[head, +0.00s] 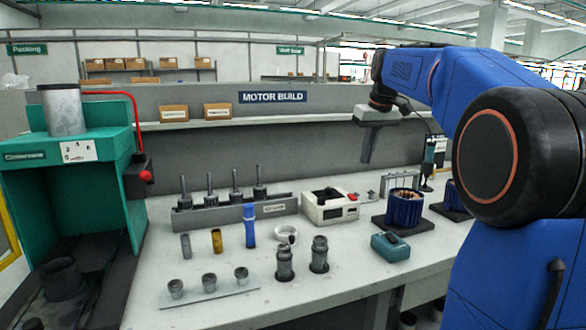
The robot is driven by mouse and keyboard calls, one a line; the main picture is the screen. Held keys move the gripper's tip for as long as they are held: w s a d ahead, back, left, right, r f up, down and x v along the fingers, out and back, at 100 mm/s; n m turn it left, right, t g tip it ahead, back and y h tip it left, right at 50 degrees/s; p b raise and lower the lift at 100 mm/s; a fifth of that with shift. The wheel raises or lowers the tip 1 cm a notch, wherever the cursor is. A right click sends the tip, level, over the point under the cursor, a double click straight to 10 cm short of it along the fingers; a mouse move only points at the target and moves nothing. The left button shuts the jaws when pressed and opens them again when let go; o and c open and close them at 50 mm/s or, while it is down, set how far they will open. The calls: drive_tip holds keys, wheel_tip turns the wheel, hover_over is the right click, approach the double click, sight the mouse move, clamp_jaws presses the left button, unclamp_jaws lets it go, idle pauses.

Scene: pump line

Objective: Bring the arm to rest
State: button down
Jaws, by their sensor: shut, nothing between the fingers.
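My blue arm comes in from the right side of the head view and reaches over the back of the bench. My gripper (366,158) hangs from its end, pointing down, in front of the grey back wall. Its fingers look closed together with nothing held. It is in the air above the bench (345,284), and nothing is seen touching it. My arm hides part of the right side of the bench.
A tool rack (268,209), dark pump bodies (285,262) and small cups on a strip (209,280) stand left. A green press (112,160) stands far left.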

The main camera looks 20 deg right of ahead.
drive_tip(key=s+a+f, duration=0.5)
drive_tip(key=s+f, duration=0.4)
drive_tip(key=s, duration=0.2)
drive_tip(key=s+a+f, duration=0.6)
drive_tip(key=s+f, duration=0.3)
drive_tip(key=s, duration=0.2)
drive_tip(key=s+a+f+t, duration=0.1)
drive_tip(key=s+a+f, duration=0.5)
drive_tip(key=s+f, duration=0.3)
drive_tip(key=s, duration=0.2)
drive_tip(key=shift+s+a+f, duration=0.25)
drive_tip(key=shift+s+f, duration=0.1)
drive_tip(key=shift+f, duration=0.05)
drive_tip(key=c, duration=2.4)
unclamp_jaws()
drive_tip(key=shift+c, duration=0.2)
